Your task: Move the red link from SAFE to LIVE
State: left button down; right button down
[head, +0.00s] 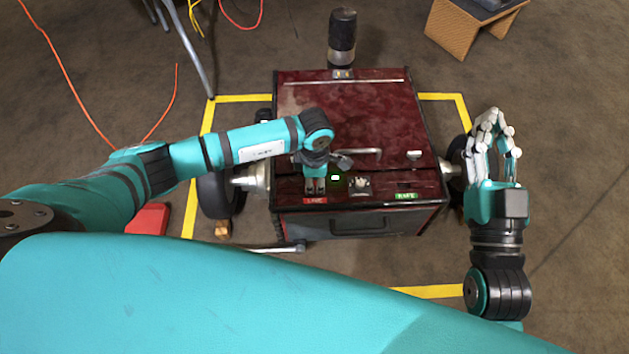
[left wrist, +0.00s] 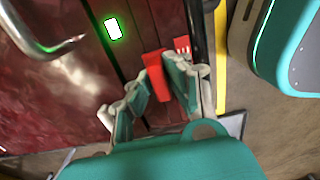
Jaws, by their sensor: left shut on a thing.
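The red link (left wrist: 157,80) is between the fingers of my left gripper (left wrist: 160,88) in the left wrist view, and that gripper is shut on it. In the head view my left gripper (head: 316,183) points down at the front left of the dark red machine's top, just behind the red LIVE label (head: 315,201). The link is hidden there, and I cannot tell whether it touches the surface. The green SAFE label (head: 406,195) is at the front right. My right gripper (head: 496,137) is open and empty, right of the machine.
The dark red wheeled machine (head: 350,110) has a curved metal handle (head: 357,153) behind the panel. Yellow floor tape (head: 203,150) surrounds the machine.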

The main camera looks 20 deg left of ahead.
pick_arm(q)
jog(key=shift+f, duration=0.1)
pick_arm(e)
jog(key=shift+s+r, duration=0.15)
jog(key=shift+r, duration=0.1)
pick_arm(q)
jog(key=c, duration=1.2)
grip_release()
jog(key=r, duration=1.2)
jog(key=shift+w+a, duration=0.1)
jog(key=shift+w, duration=0.1)
